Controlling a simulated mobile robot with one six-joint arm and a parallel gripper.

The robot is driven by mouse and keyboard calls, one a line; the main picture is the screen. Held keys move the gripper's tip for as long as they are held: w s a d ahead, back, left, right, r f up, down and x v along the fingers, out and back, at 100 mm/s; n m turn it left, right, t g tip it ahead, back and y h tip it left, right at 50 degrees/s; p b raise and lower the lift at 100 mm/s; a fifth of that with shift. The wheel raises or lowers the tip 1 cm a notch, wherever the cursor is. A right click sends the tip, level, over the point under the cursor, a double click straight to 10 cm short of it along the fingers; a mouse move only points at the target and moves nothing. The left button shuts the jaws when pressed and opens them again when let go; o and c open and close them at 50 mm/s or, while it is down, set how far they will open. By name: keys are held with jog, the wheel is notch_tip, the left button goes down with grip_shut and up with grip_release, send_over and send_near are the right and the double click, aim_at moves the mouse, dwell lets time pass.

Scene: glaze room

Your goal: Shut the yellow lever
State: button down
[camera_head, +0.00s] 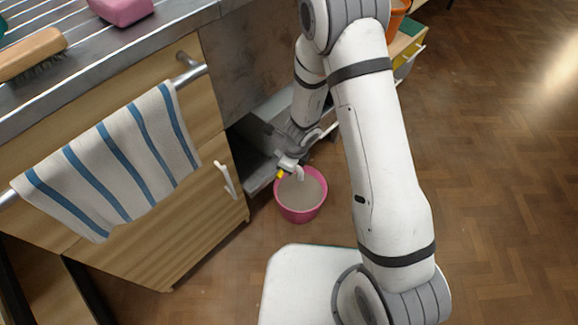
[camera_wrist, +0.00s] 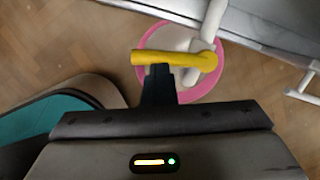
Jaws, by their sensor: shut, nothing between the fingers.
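The yellow lever (camera_wrist: 172,58) lies across the upper middle of the wrist view, with its thick rounded end at the right. It sits on a white pipe or spout (camera_wrist: 210,28) above a pink bucket (camera_wrist: 222,72). My gripper (camera_wrist: 158,72) is shut and empty, its dark fingertips right at the lever's near side; I cannot tell if they touch. In the head view only a small yellow bit of the lever (camera_head: 281,174) shows by the white spout, above the pink bucket (camera_head: 301,215) holding greyish contents. My arm hides most of the gripper there.
A wooden cabinet (camera_head: 206,232) with a white handle (camera_head: 226,180) stands left of the bucket. A striped towel (camera_head: 120,150) hangs on its rail. A brush (camera_head: 32,55) and a pink block (camera_head: 122,10) lie on the counter. Wooden floor (camera_head: 500,200) is clear at right.

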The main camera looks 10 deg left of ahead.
jog(key=shift+w+d+f, duration=0.1)
jog(key=shift+w+d, duration=0.05)
jog(key=shift+w, duration=0.2)
jog(key=s+d+r+p, duration=0.1)
jog(key=d+r+p, duration=0.1)
jog(key=r, duration=0.4)
jog(key=s+d+r+p, duration=0.2)
jog(key=r+p, duration=0.3)
jog(key=r, duration=0.1)
jog(key=shift+s+d, duration=0.1)
